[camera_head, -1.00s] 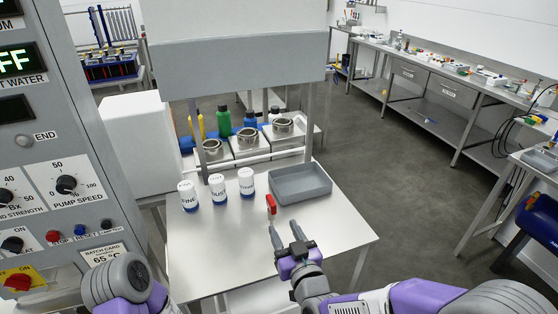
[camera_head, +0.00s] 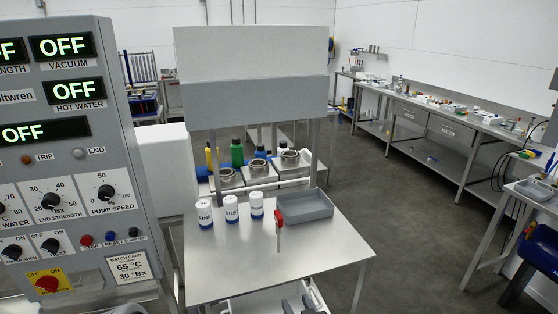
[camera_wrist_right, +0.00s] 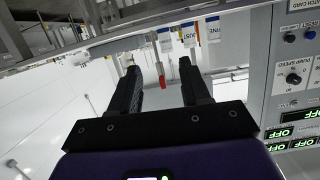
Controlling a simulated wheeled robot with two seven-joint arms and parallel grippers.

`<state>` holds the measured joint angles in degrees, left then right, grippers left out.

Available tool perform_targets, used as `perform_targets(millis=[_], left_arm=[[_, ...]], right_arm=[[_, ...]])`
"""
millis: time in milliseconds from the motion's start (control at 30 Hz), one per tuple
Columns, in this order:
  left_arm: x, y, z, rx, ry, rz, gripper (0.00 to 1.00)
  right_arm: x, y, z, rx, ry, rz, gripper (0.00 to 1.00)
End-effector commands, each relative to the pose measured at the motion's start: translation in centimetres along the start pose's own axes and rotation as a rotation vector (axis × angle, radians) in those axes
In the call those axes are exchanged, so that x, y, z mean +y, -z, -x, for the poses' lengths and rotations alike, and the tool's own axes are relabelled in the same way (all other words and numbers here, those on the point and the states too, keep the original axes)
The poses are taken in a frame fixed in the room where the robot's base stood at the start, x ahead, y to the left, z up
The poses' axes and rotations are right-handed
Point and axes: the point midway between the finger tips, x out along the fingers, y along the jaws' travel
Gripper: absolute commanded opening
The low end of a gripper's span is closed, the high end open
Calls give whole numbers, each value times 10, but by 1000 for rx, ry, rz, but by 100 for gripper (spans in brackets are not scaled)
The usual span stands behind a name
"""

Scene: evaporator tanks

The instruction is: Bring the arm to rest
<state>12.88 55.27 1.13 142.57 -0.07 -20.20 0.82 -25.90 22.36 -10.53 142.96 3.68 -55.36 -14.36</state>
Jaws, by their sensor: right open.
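A red-handled item (camera_head: 279,217) with a thin grey stem stands at the table, beyond the gripper. It also shows in the wrist view (camera_wrist_right: 162,81) in the gap between the fingers, apart from them. My left gripper is not in view.
The steel table (camera_head: 325,250) carries several white jars (camera_head: 231,209) and a grey tray (camera_head: 305,206). A control panel (camera_head: 70,160) with OFF displays stands close on the left. Open floor (camera_head: 400,200) lies to the right, before a long bench (camera_head: 440,120).

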Motion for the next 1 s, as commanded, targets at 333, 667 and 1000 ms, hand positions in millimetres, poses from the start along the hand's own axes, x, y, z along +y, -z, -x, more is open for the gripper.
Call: perform_targets(millis=[333,667,1000], left_arm=[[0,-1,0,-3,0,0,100],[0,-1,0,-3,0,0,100],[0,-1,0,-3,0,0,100]], right_arm=[[32,-174,11,-507,-44,-188,47],[13,-344,109,-1106,-75,-561,47],[1,-364,132,-1211,-74,-644,47]])
